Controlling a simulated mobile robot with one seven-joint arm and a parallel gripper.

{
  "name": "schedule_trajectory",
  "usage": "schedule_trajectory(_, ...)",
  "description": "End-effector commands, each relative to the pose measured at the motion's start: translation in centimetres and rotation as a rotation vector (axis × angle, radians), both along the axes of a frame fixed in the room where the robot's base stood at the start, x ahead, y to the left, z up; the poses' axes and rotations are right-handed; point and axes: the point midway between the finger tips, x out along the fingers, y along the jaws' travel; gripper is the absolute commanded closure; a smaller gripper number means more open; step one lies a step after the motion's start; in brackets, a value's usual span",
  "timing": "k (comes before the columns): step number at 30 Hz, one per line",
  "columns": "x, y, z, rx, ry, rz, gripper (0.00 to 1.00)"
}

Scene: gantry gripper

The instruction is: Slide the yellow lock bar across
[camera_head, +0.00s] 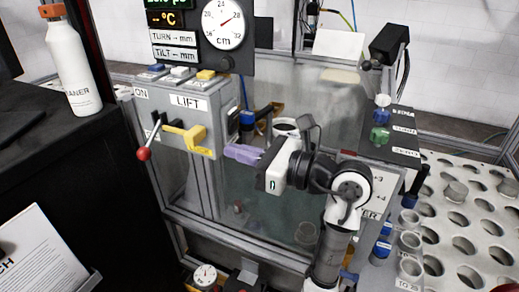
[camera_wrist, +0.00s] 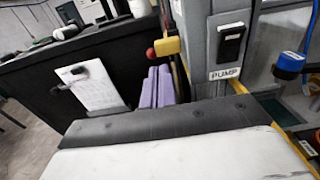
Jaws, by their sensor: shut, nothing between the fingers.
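The yellow lock bar (camera_head: 192,136) sits on the front of the grey LIFT box in the head view, with a wider block at its right end. In the wrist view, a yellow piece (camera_wrist: 167,46) that looks like its end shows just beyond the fingertips. My gripper (camera_head: 229,151) has purple fingers, shut and empty, pointing left towards the bar. In the head view a small gap shows between the fingertips and the bar's right end. The fingers (camera_wrist: 160,72) also stand together in the wrist view; whether they touch the bar cannot be told there.
A lever with a red ball (camera_head: 144,154) hangs left of the bar. The LIFT box (camera_head: 188,102) has buttons on top. A glass-walled tank lies under my arm. A white bottle (camera_head: 73,70) stands on the black bench at left. A perforated rack (camera_head: 468,219) stands at right.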

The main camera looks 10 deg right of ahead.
Motion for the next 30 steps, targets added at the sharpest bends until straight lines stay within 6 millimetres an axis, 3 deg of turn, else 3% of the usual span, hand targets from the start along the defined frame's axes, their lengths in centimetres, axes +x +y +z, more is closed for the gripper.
schedule_trajectory(3, 1.4, 2.2, 0.3, 0.001, 0.002, 0.006, 1.0)
schedule_trajectory(9, 3.2, 4.5, 0.2, 0.002, 0.001, 0.004, 1.0)
schedule_trajectory(25, 4.0, 5.5, 0.0, 0.001, 0.001, 0.001, 1.0)
schedule_trajectory(30, 5.4, 7.5, -0.1, 0.0, 0.0, 0.005, 1.0)
